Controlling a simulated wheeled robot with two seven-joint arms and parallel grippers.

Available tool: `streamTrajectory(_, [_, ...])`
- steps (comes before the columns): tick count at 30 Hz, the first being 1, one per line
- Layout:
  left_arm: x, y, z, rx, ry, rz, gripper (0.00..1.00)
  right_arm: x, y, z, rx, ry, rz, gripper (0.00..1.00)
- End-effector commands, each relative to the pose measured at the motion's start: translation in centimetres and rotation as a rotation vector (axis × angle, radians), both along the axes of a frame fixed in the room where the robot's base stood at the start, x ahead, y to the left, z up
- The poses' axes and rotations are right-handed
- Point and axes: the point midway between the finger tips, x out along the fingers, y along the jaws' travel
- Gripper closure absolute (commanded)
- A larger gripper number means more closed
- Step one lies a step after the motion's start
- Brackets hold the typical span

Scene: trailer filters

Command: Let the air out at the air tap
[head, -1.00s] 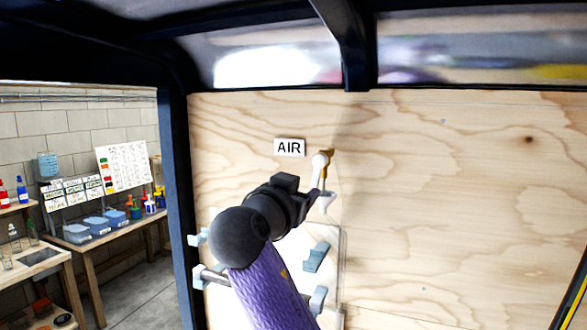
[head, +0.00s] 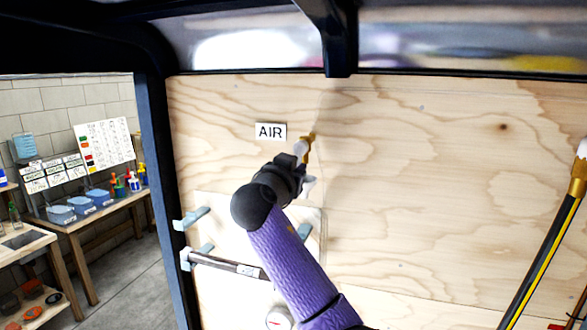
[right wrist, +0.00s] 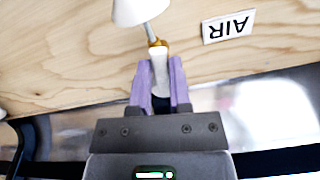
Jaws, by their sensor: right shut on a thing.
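The air tap (head: 309,146) is a gold-coloured fitting on the plywood wall, just right of and below the white AIR label (head: 270,132). It has a pale lever and a white cone-shaped outlet (head: 308,184). My right gripper (head: 299,165) is at the tap. In the right wrist view its purple fingers (right wrist: 159,83) are shut on the white lever (right wrist: 158,64), below the gold collar and white cone (right wrist: 140,10). That view shows the label upside down. The dark gripper body partly hides the tap in the head view. My left gripper is out of view.
Below the tap is a pale panel with blue-grey brackets (head: 193,217) and a dark rod (head: 228,263). A dark bar with a yellow stripe and gold end (head: 545,250) stands at right. A workbench (head: 105,215) with blue bins is at left.

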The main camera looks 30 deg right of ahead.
Motion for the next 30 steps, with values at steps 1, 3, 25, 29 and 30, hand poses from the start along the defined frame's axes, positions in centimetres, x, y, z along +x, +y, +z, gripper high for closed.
streamTrajectory(1, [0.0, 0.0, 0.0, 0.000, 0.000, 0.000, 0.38, 0.0, 0.0, 0.0, 0.000, 0.000, 0.000, 1.00])
streamTrajectory(3, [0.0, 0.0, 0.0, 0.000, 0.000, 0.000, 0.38, 0.0, 0.0, 0.0, -0.001, -0.001, 0.000, 1.00])
streamTrajectory(25, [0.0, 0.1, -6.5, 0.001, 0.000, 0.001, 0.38, 1.0, 0.9, 0.1, 0.255, -0.300, 0.003, 1.00])
streamTrajectory(29, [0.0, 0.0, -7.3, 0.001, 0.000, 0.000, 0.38, 1.2, 1.1, 0.5, 0.335, -0.392, 0.001, 1.00])
streamTrajectory(30, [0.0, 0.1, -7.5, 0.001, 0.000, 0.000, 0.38, 1.3, 1.2, 0.6, 0.360, -0.421, 0.003, 1.00])
